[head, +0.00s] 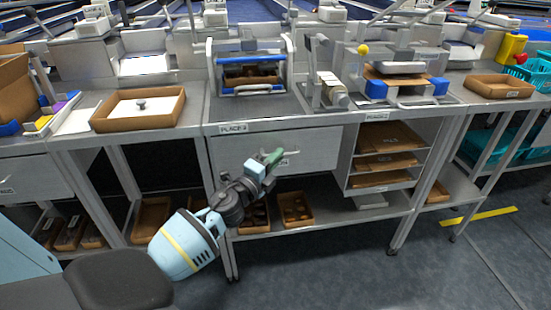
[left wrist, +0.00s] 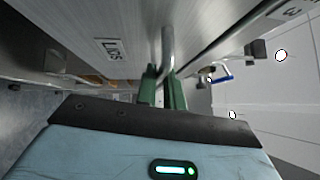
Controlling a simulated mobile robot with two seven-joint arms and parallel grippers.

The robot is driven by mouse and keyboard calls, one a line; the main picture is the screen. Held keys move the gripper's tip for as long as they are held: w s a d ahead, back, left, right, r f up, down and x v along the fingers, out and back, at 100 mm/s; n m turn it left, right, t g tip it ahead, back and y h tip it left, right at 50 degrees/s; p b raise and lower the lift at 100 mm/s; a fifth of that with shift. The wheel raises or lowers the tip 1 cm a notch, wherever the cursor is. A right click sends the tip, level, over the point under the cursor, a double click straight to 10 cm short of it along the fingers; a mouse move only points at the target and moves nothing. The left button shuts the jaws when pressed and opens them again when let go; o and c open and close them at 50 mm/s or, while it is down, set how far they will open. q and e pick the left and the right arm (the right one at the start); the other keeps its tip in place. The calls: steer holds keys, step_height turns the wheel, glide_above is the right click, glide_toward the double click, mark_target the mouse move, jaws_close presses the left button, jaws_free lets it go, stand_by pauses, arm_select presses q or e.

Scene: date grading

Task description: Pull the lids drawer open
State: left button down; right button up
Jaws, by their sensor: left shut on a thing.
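The lids drawer (head: 318,148) is a light grey front under the middle bench top. My left gripper (head: 273,158), with green fingers, is at its front and partly covers its label. In the left wrist view a label reading LIDS (left wrist: 113,50) is on the drawer face. There the green fingers (left wrist: 162,88) are shut around the metal bar handle (left wrist: 167,45). I cannot tell for sure whether the drawer stands out from the bench. The inside of the drawer is not visible. My right gripper is not in view.
Shelves with brown trays (head: 388,160) are right of the drawer. Brown boxes (head: 295,209) stand on the low shelf beneath it. A blue-and-grey device (head: 250,72) and a shallow brown tray (head: 138,108) are on the benches. The floor in front is clear at right.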

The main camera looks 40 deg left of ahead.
arm_select(q)
steer(key=shift+d, duration=0.1)
steer(key=s+d, duration=1.5)
steer(key=d, duration=0.2)
steer(key=shift+d+p, duration=0.25)
steer(key=shift+p, duration=0.1)
steer(key=c, duration=1.6)
jaws_free()
steer(key=shift+o, duration=0.5)
steer(key=shift+s, duration=0.1)
